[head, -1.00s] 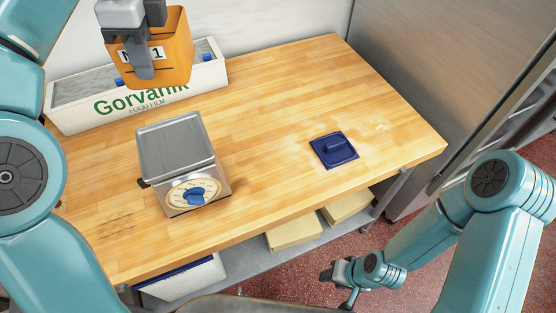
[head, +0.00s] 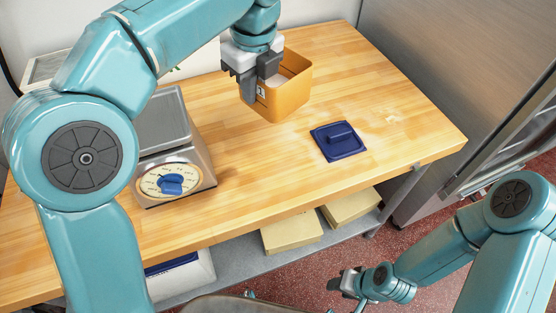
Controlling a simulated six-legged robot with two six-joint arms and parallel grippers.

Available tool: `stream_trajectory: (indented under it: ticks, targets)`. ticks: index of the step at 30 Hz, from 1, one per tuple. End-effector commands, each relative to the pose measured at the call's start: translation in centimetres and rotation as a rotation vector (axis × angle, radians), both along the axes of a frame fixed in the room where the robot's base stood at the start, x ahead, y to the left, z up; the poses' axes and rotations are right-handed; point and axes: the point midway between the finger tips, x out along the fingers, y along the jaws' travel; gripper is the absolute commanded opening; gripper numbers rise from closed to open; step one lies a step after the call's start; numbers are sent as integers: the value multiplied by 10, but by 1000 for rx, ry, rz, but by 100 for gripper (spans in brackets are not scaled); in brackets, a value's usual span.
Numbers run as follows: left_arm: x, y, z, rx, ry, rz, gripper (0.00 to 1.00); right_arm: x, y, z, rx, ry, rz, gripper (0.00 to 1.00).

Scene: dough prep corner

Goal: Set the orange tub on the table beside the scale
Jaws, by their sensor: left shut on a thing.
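The orange tub (head: 289,92) is an open-topped square container in the head view, right of the scale. My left gripper (head: 262,92) is shut on its near-left wall, and the fingers cover part of its label. The tub is over the table (head: 400,150); I cannot tell whether its base touches the wood. The scale (head: 172,170), with a steel platform and a dial with a blue knob, stands at the left and is partly hidden by my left arm. My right gripper (head: 347,284) is low, off the front of the table, and too small to tell open from shut.
A white film box (head: 45,68) at the back left is mostly hidden by my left arm. A steel cabinet (head: 455,75) stands at the right. Wood right of the lid is clear.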

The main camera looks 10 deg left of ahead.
Motion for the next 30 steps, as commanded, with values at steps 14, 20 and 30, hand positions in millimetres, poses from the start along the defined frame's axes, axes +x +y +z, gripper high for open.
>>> stream_trajectory:
  ticks: [14,20,30]
  targets:
    - [-1,-2,-118,1,6,-3,0,0,0,-22,0,0,0,43]
    - [1,-4,-153,0,2,-3,0,0,0,-24,0,0,0,43]
    - [2,-4,-197,1,3,-4,0,0,0,-26,0,0,0,43]
